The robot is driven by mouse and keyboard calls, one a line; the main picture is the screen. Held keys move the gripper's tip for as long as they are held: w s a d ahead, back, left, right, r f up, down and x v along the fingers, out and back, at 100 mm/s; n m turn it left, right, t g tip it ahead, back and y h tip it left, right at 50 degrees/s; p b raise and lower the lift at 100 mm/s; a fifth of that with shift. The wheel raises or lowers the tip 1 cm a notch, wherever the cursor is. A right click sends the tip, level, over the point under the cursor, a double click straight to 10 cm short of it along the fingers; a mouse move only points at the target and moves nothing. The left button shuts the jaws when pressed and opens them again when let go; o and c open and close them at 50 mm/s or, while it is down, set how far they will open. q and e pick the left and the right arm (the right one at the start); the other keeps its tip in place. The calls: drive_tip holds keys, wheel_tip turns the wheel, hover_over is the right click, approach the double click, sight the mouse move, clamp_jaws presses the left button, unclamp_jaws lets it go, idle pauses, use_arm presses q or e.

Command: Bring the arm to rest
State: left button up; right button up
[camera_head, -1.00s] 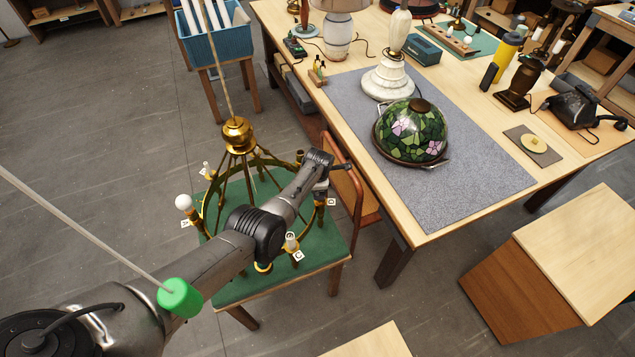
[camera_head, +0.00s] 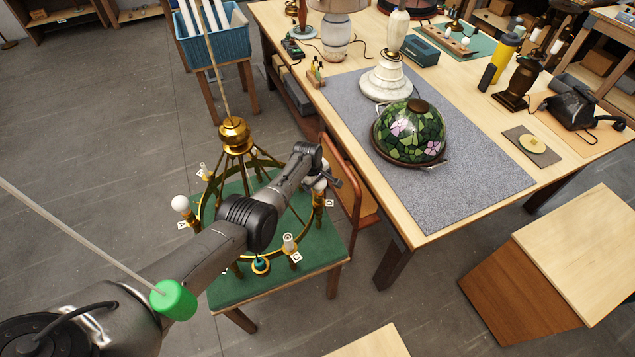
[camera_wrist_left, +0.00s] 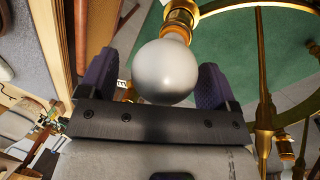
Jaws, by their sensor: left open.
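A brass ring chandelier (camera_head: 234,134) hangs on a rod over a green-topped stand (camera_head: 232,289). A white bulb (camera_head: 180,203) sits on its left side, and a socket (camera_head: 289,243) with a white tag is at the front. My left gripper (camera_head: 327,181) is at the chandelier's right side. In the left wrist view my left gripper (camera_wrist_left: 155,82) is open, its two dark fingers on either side of a round white bulb (camera_wrist_left: 165,72). That bulb sits in a brass socket (camera_wrist_left: 181,18) of the chandelier. Whether the fingers touch it I cannot tell. My right gripper is out of view.
The workbench (camera_head: 430,222) at right holds a grey mat (camera_head: 480,185), a stained-glass shade (camera_head: 410,132) and several lamps. A reddish chair-like frame (camera_head: 350,190) stands close beside my left gripper.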

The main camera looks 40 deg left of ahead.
use_arm(q)
drive_tip(key=m+b, duration=0.1)
drive_tip(key=m, duration=0.2)
drive_tip(key=shift+w+a+f+h, duration=0.1)
drive_tip(key=shift+h, duration=0.3)
drive_tip(key=m+b, duration=0.1)
drive_tip(key=m, duration=0.1)
drive_tip(key=m+b, duration=0.2)
drive_tip(key=m+g+h+b, duration=0.1)
drive_tip(key=m+b, duration=0.1)
drive_tip(key=shift+w+d+f+m, duration=0.25)
drive_tip(key=shift+m, duration=0.15)
drive_tip(key=shift+r+m+g+b, duration=0.3)
drive_tip(key=shift+m+b, duration=0.3)
drive_tip(key=shift+m, duration=0.2)
drive_tip(key=shift+c, duration=0.4)
